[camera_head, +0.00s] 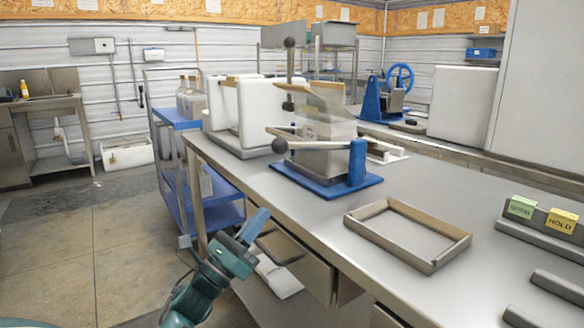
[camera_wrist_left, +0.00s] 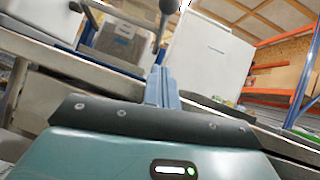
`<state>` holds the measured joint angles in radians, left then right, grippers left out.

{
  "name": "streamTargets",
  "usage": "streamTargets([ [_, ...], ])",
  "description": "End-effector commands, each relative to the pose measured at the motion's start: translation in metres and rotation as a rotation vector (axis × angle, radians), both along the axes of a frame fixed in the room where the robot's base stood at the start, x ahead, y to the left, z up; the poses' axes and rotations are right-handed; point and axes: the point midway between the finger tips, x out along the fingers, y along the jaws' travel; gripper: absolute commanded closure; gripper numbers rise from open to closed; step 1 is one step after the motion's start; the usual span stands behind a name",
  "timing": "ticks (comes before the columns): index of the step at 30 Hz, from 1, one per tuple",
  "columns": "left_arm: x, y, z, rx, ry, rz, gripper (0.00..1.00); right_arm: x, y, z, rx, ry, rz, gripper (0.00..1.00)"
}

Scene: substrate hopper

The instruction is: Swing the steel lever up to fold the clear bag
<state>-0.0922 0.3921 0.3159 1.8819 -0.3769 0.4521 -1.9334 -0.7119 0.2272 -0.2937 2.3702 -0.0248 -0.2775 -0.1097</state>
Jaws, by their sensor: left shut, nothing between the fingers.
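A fixture on a blue base (camera_head: 350,188) stands on the steel bench, with a grey block (camera_head: 320,160) on it. One steel lever with a dark ball knob (camera_head: 279,146) lies nearly level, pointing left. A clear sheet, seemingly the bag (camera_head: 328,108), rises tilted over the block. My left gripper (camera_head: 256,222) is shut and empty, beside the bench's front edge, below and left of the lever and apart from it. Its fingers (camera_wrist_left: 161,88) are together in the left wrist view, where a dark knob (camera_wrist_left: 168,6) shows at the top.
An empty rectangular steel frame (camera_head: 435,265) lies on the bench to the right of the fixture. Green and yellow cards (camera_head: 560,220) stand in a holder at far right. A blue-shelved cart (camera_head: 175,116) stands left of the bench. An open drawer (camera_head: 285,245) is near my gripper.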

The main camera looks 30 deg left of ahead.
Motion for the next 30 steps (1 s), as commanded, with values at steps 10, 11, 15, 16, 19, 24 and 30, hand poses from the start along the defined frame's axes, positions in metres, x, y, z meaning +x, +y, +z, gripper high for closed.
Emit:
streamTargets([
  [10,0.029,-0.007,0.022,-0.001,-0.002,-0.002,1.0,0.0,0.0,0.0,-0.001,0.013,-0.001,0.64],
  [11,0.034,-0.008,0.026,-0.001,-0.002,-0.002,1.0,0.0,-0.001,0.0,-0.001,0.014,-0.001,0.64],
  [15,0.059,-0.014,0.043,-0.001,-0.002,-0.002,1.0,-0.001,-0.001,0.0,-0.001,0.021,-0.002,0.64],
  [16,0.064,-0.015,0.047,0.0,-0.002,0.0,1.0,-0.001,-0.001,0.0,-0.001,0.022,-0.001,0.64],
  [19,0.081,-0.018,0.058,-0.003,-0.001,-0.001,1.0,-0.001,-0.001,0.0,-0.001,0.025,-0.001,0.64],
  [24,0.086,-0.016,0.082,0.001,0.001,-0.001,1.0,-0.002,-0.002,0.0,-0.007,0.048,-0.002,0.64],
  [30,0.089,-0.014,0.094,-0.003,0.002,-0.001,1.0,-0.002,-0.002,0.001,-0.005,0.059,-0.004,0.64],
])
